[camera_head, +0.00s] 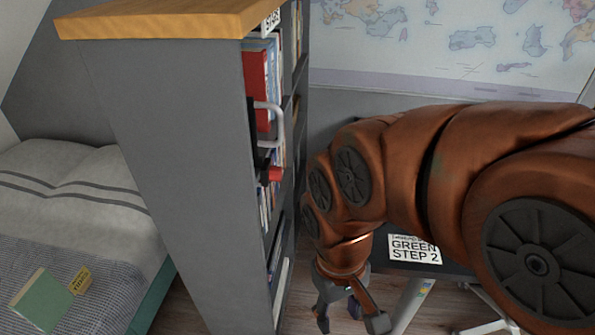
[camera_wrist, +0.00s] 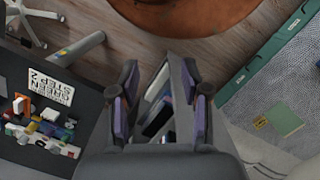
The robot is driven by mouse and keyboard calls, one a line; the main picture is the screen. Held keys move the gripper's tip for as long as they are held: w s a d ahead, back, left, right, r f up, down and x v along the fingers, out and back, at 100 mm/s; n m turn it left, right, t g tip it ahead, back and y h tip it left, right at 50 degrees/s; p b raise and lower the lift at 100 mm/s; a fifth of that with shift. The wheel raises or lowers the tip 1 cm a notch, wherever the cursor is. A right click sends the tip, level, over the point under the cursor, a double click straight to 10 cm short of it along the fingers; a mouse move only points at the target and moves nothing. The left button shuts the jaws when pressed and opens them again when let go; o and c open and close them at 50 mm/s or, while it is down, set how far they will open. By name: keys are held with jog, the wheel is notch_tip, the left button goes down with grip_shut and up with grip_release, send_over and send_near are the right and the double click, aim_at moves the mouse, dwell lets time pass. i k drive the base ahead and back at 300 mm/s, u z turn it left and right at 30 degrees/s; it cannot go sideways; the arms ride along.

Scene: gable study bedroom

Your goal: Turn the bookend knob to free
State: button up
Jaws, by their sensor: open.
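A red knob (camera_head: 274,174), which looks like the bookend knob, sticks out from the shelf side of the grey bookcase (camera_head: 165,180). Beside it are a black part (camera_head: 262,155) and a pale bar handle (camera_head: 274,115). The knob's setting cannot be read. My gripper (camera_head: 350,318) is open and empty, pointing down, well below and to the right of the knob. In the wrist view my gripper (camera_wrist: 160,75) shows its two spread fingers, with part of the bookcase and its books (camera_wrist: 158,112) beyond them. I cannot make out the knob there.
A bed (camera_head: 85,200) with a green book (camera_head: 42,300) is left of the bookcase. A dark desk (camera_wrist: 45,100) holds a "GREEN STEP 2" sign (camera_wrist: 50,86) and several small coloured blocks (camera_wrist: 38,130). A white chair base (camera_wrist: 28,20) stands nearby. Wooden floor (camera_wrist: 220,50) is clear.

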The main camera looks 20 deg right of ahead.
aim_at(275, 175)
jog(key=z, duration=0.85)
jog(key=k, duration=0.9)
jog(key=u, duration=1.1)
jog(key=i, duration=0.5)
